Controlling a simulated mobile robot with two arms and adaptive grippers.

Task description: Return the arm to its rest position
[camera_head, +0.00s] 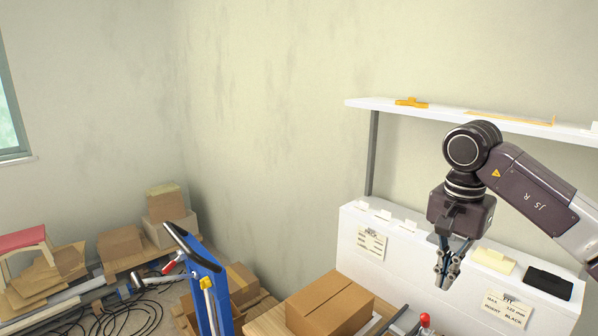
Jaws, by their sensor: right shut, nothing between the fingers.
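My right gripper (447,268) hangs fingers down from my right arm, which comes in from the right. Its fingers are shut with nothing between them. In the picture it overlaps the white box-shaped unit (400,262) against the wall, and I cannot tell how far in front of that unit it is. My left gripper is not in view.
A closed cardboard box (330,300) sits on the bench, left of my gripper. A white shelf (390,107) is on the wall behind my arm. A yellow pad (493,261) and a black block (549,281) lie on the unit. A blue frame (203,275) stands further left.

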